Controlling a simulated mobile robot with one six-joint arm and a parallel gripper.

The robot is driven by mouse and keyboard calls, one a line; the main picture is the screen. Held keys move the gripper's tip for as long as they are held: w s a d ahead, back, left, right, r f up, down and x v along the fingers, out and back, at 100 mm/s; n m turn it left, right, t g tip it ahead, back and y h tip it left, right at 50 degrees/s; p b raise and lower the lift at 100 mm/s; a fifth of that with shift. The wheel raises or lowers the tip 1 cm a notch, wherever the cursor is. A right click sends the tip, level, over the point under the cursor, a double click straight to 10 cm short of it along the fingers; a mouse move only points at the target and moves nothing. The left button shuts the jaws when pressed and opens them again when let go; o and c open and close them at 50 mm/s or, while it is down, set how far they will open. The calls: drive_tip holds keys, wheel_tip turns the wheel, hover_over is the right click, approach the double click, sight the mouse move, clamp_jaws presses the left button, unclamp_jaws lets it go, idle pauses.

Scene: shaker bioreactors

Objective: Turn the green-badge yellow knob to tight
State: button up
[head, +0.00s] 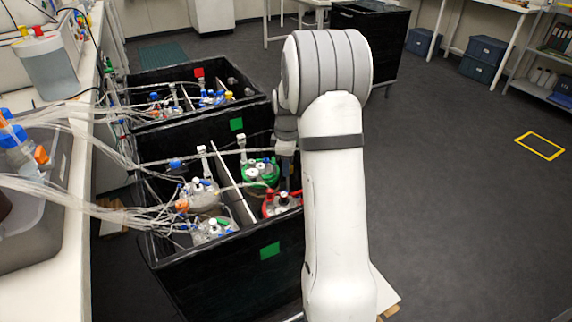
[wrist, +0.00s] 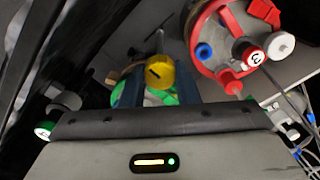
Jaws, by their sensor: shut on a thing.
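The yellow knob (wrist: 161,72) shows its round face with a short dark mark in the middle of the wrist view. My gripper (wrist: 158,92) is shut on it, with one dark blue finger on each side. Green parts of a vessel lid (wrist: 152,99) show below and behind the knob. In the head view, a green-ringed vessel (head: 259,172) stands in the near black box, and my gripper (head: 287,165) reaches down beside it, partly hidden by my arm. I cannot make out the yellow knob there.
A red-ringed vessel (wrist: 228,45) with blue, white and red caps is close at the right of my gripper. The near black box (head: 215,280) also holds clear vessels (head: 200,194) and many tubes (head: 95,212). A second black box (head: 185,136) stands behind. The floor at right is free.

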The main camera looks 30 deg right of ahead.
drive_tip(key=shift+c, duration=1.4)
drive_tip(key=shift+a, duration=0.3)
drive_tip(key=shift+c, duration=0.5)
drive_tip(key=shift+d, duration=0.25)
drive_tip(key=shift+m, duration=0.3)
drive_tip(key=m+p, duration=0.1)
drive_tip(key=m, duration=0.2)
drive_tip(key=shift+m, duration=0.4)
drive_tip(key=m+p, duration=0.1)
drive_tip(key=m, duration=0.6)
drive_tip(key=shift+d+p, duration=0.1)
drive_tip(key=shift+p, duration=0.2)
drive_tip(key=m, duration=0.6)
drive_tip(key=shift+m+p, duration=0.3)
drive_tip(key=shift+p, duration=0.1)
drive_tip(key=m, duration=0.5)
drive_tip(key=shift+m, duration=0.4)
